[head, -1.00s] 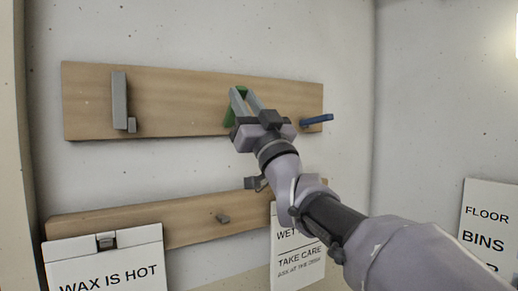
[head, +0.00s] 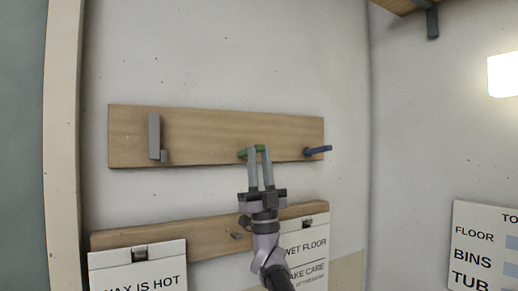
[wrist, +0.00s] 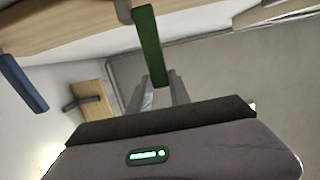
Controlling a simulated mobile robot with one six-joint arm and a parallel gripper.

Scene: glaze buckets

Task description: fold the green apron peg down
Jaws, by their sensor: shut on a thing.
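The green apron peg (head: 243,153) is on the upper wooden board (head: 200,135), right of its middle. It sticks out from the board, roughly level, much like the blue peg. My gripper (head: 259,153) is just below and in front of the board, its two grey fingers pointing up and shut on the green peg near its outer end. In the wrist view the green peg (wrist: 149,45) runs from the board towards the fingers (wrist: 160,95); its tip is partly hidden there.
A blue peg (head: 318,151) juts out at right, close to my gripper. A grey peg (head: 154,135) stands upright at left. Below, a second board (head: 190,240) carries hanging signs, WAX IS HOT (head: 138,270) and WET FLOOR (head: 304,245). Wall above the boards is bare.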

